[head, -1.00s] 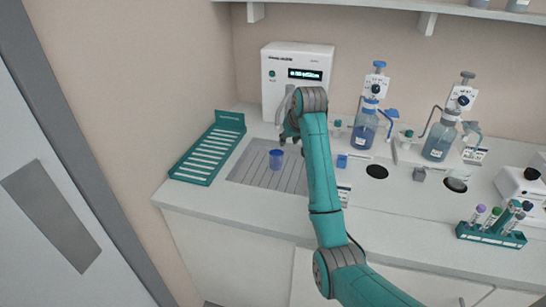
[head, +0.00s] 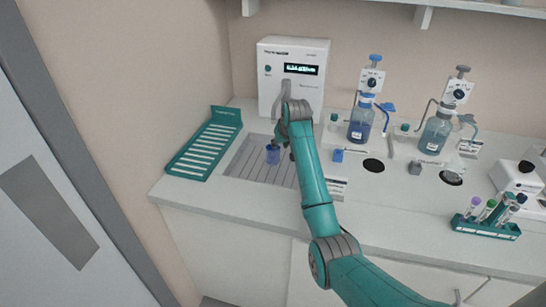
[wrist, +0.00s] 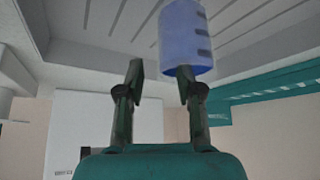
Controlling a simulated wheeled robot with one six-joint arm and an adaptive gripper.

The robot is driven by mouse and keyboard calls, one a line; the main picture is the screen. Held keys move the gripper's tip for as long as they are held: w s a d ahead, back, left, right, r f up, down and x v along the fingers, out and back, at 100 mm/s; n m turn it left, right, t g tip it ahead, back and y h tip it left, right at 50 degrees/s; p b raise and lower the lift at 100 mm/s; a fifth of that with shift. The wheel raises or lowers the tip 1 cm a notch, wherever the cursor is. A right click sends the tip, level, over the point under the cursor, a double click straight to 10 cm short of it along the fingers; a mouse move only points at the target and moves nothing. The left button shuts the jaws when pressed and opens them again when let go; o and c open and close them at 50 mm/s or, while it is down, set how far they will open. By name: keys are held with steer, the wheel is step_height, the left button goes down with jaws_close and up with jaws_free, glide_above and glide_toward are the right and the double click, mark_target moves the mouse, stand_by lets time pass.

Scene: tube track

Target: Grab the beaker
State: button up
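The beaker is a small blue cup (head: 273,155) standing upright on the grey slatted drain plate (head: 247,170) in front of the white dispenser. My gripper (head: 285,147) is just to its right in the head view, partly hidden by my own arm. In the wrist view, the scene appears upside down, and the beaker (wrist: 186,35) shows dark marks on its side. My gripper (wrist: 160,72) is open and empty there. The beaker lies beyond the tip of the right-hand finger, off to one side of the gap. I cannot tell whether they touch.
A teal slatted rack (head: 205,150) lies left of the drain plate. The white dispenser (head: 292,78) stands behind. Blue-liquid bottles (head: 361,122) and a teal tube rack (head: 487,227) are on the right. The counter's front left is clear.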

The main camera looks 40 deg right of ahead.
jaws_close()
stand_by(0.3)
